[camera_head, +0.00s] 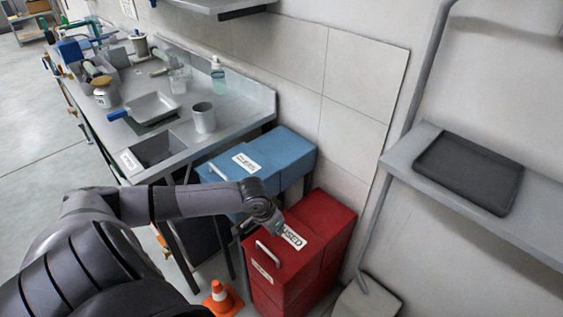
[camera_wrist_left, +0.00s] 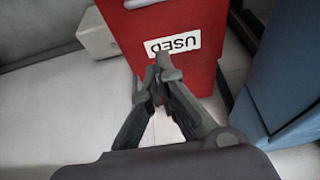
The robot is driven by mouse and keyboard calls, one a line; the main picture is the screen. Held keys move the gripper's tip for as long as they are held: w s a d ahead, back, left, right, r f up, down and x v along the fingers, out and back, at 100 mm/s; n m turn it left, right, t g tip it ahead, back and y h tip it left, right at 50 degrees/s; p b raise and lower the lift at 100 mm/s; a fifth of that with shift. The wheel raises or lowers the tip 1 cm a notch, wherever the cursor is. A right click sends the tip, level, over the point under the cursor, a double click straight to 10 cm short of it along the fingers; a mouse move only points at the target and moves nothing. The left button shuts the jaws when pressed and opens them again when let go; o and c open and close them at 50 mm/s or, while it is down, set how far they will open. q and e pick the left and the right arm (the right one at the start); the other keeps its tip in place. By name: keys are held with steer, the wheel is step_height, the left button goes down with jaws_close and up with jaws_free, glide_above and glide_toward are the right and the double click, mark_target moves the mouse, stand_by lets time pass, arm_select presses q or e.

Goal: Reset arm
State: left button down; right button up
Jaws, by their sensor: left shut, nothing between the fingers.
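My left arm reaches in from the left in the head view, and its gripper (camera_head: 279,228) is over the top of the red cabinet (camera_head: 318,263), by the "USED" label. In the left wrist view the left gripper (camera_wrist_left: 160,68) is shut and empty, with its fingertips together in front of the "USED" label (camera_wrist_left: 173,44) on the red cabinet (camera_wrist_left: 200,20). I cannot tell whether the tips touch it. My right gripper is not in view.
A blue cabinet (camera_head: 290,152) stands beside the red one. A counter (camera_head: 235,98) with a cup (camera_head: 203,118) and a pan (camera_head: 152,107) is behind left. An orange cone (camera_head: 222,298) is on the floor. A shelf (camera_head: 520,227) with a black tray (camera_head: 468,172) is at right.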

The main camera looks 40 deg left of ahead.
arm_select(q)
steer(key=s+d+m+h, duration=0.1)
steer(key=s+d, duration=0.3)
steer(key=d, duration=0.4)
steer(key=s+d+m+h, duration=0.1)
steer(key=s+d+m, duration=0.1)
steer(key=s+d, duration=0.35)
steer(key=s+d+r+n+y, duration=0.2)
steer(key=s+d+r, duration=0.2)
steer(key=s, duration=0.5)
step_height(320, 180, down, 24)
steer(key=g, duration=0.2)
steer(key=s+a+f+g, duration=0.1)
steer(key=s+a+f, duration=0.2)
steer(key=s+f, duration=1.5)
steer(key=shift+f+m, duration=0.25)
steer(key=shift+m, duration=0.05)
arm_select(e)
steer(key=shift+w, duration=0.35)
